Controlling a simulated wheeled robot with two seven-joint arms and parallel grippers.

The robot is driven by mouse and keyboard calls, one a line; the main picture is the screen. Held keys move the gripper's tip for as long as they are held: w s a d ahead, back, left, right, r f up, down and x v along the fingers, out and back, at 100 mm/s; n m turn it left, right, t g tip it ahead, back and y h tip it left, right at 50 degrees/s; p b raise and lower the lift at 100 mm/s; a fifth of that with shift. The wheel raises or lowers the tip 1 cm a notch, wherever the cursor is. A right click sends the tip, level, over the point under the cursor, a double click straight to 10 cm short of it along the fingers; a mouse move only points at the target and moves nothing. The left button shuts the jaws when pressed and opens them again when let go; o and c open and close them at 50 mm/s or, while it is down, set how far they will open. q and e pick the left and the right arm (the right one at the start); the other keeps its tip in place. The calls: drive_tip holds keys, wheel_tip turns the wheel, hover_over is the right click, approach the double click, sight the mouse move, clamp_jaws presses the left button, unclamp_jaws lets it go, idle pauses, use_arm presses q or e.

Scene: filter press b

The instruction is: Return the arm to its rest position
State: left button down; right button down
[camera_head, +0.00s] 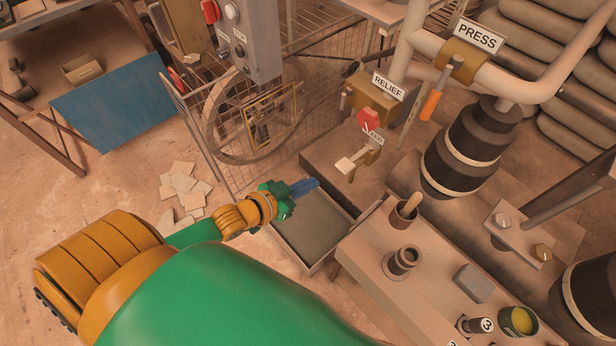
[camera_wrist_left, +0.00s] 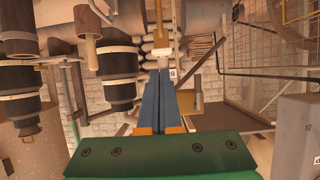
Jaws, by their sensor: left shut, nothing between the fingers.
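My left arm, green and ochre, reaches in from the lower left of the head view. Its gripper (camera_head: 304,187) has blue fingers that are shut and empty, held above a shallow grey tray (camera_head: 312,232). In the left wrist view the blue fingers (camera_wrist_left: 160,90) lie side by side, pointing toward the press pipework. A valve with a red part (camera_head: 368,119) and a pale handle (camera_head: 345,165) stands beyond the fingertips, apart from them. My right gripper is not in either view.
A bench (camera_head: 375,262) with a cup, a ring and several small items stands at the right. A wire cage with a handwheel (camera_head: 215,130) and a grey control box (camera_head: 248,45) stand behind the gripper. A blue panel (camera_head: 115,105) leans at the left. Open floor lies at the left.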

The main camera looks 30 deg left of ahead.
use_arm(q)
drive_tip(key=shift+w, duration=0.1)
drive_tip(key=s+a+f+n+g+y+p, duration=0.2)
drive_tip(key=s+a+f+g+y+p, duration=0.3)
drive_tip(key=s+f, duration=0.75)
drive_tip(key=s+d+f+g+p, duration=0.2)
drive_tip(key=s+f+g, duration=0.1)
drive_tip(key=s, duration=0.5)
drive_tip(key=s+d+f+g+p, duration=0.2)
drive_tip(key=s+f+g, duration=0.1)
drive_tip(key=s, duration=0.5)
drive_tip(key=shift+s+f, duration=0.25)
drive_tip(key=shift+f, duration=0.5)
drive_tip(key=shift+a, duration=0.1)
